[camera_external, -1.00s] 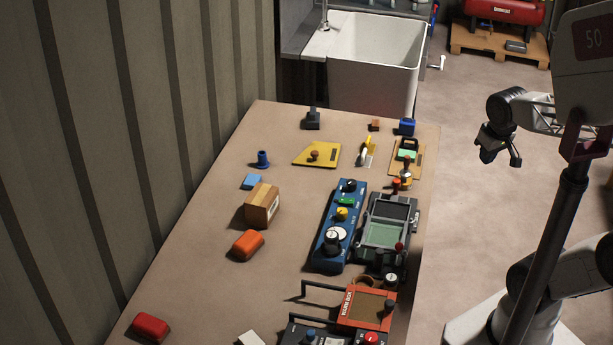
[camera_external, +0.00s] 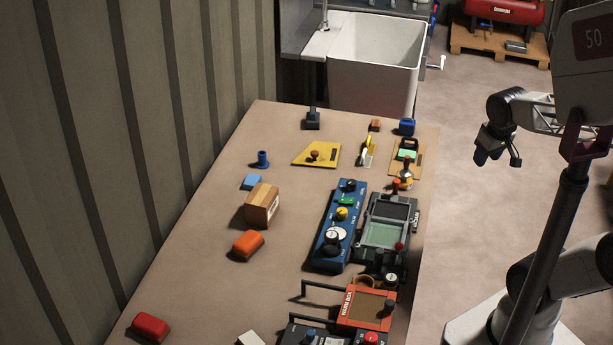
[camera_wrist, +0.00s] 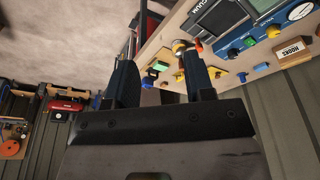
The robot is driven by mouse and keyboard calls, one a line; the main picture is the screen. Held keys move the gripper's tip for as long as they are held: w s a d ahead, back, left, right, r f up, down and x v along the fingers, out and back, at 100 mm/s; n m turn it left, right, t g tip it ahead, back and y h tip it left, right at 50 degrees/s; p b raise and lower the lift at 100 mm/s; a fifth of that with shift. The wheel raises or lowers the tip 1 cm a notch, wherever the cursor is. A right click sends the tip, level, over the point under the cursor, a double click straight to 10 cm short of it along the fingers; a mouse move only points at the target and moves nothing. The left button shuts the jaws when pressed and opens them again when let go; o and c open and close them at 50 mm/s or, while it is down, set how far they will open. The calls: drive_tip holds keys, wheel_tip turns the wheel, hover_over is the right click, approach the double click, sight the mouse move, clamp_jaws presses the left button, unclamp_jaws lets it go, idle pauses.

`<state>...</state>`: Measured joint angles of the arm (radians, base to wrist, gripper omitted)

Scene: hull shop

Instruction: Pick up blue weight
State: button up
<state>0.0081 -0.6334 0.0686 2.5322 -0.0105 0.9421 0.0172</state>
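My gripper (camera_external: 497,160) hangs open and empty over the floor, to the right of the table and apart from everything on it. In the wrist view its two fingers (camera_wrist: 158,62) are spread wide with nothing between them. A dark blue, spool-shaped piece (camera_external: 262,159) stands upright near the table's left edge. A dark blue, blocky piece (camera_external: 407,127) sits at the far right corner. I cannot tell for sure which of these is the blue weight. A light blue block (camera_external: 252,182) lies in front of the spool-shaped piece.
The table (camera_external: 200,260) holds a cardboard box (camera_external: 262,205), an orange block (camera_external: 247,245), a red block (camera_external: 150,327), a blue control panel (camera_external: 338,230) and a yellow plate (camera_external: 316,154). A white sink (camera_external: 375,80) stands behind. The ribbed wall (camera_external: 120,120) runs along the left.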

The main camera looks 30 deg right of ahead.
drive_tip(key=o, duration=0.5)
drive_tip(key=w+f+m+g+y, duration=0.15)
drive_tip(key=w+m+y, duration=0.4)
drive_tip(key=w, duration=0.85)
drive_tip(key=m+t+y, duration=0.4)
drive_tip(key=m+t, duration=0.5)
drive_tip(key=m, duration=1.2)
approach(407, 125)
drive_tip(key=shift+g, duration=0.25)
drive_tip(key=w, duration=0.1)
drive_tip(key=w+f, duration=0.1)
drive_tip(key=w, duration=0.1)
drive_tip(key=shift+w+d+f, duration=0.3)
drive_tip(key=shift+w, duration=0.05)
drive_tip(key=shift+a, duration=0.1)
drive_tip(key=shift+x, duration=1.25)
